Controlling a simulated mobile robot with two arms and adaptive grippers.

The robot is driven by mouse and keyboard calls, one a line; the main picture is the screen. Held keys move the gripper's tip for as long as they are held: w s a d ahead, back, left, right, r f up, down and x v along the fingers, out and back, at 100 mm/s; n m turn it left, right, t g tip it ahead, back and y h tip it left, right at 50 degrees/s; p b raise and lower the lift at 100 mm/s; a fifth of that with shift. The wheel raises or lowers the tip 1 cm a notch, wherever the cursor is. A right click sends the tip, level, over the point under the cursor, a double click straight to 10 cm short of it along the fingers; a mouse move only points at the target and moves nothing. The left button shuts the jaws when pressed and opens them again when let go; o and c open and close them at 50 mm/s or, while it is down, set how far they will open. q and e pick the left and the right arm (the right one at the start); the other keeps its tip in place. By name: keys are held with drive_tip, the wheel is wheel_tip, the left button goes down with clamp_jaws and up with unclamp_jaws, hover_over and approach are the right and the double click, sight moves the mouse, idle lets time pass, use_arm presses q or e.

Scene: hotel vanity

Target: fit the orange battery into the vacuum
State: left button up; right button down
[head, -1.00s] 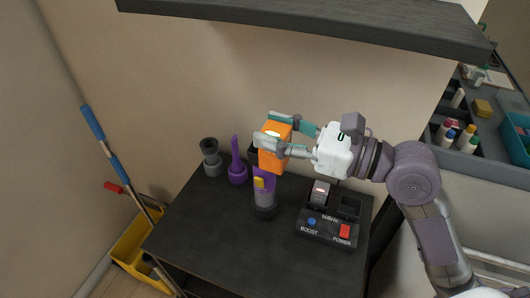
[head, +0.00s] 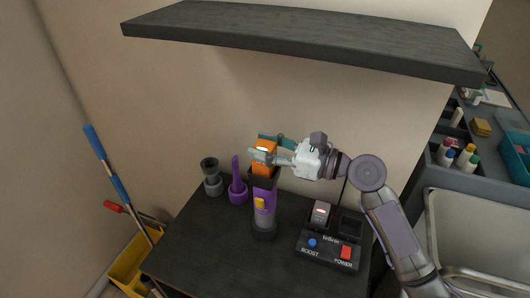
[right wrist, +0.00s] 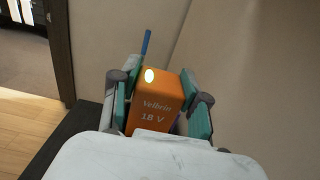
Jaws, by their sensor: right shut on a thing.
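The orange battery (head: 264,162), marked "Velbrio 18 V" in the right wrist view (right wrist: 158,105), is held by my right gripper (head: 264,147), its fingers shut on two opposite sides. The vacuum (head: 265,217) stands upright on the dark table, purple and grey with a yellow button. The battery is upright at the vacuum's dark top collar (head: 263,181), which hides its lower end. I cannot tell how deep it sits. My right gripper also shows in the right wrist view (right wrist: 158,92). My left gripper is not in view.
A grey nozzle (head: 211,180) and a purple nozzle (head: 237,188) stand left of the vacuum. A charger (head: 327,250) with BOOST and POWER buttons, holding a grey block (head: 320,213), stands right. A dark shelf (head: 300,38) hangs above. The table's front (head: 220,265) is clear.

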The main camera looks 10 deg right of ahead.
drive_tip(key=shift+f, duration=0.85)
drive_tip(key=shift+f, duration=0.15)
drive_tip(key=c, duration=0.6)
unclamp_jaws()
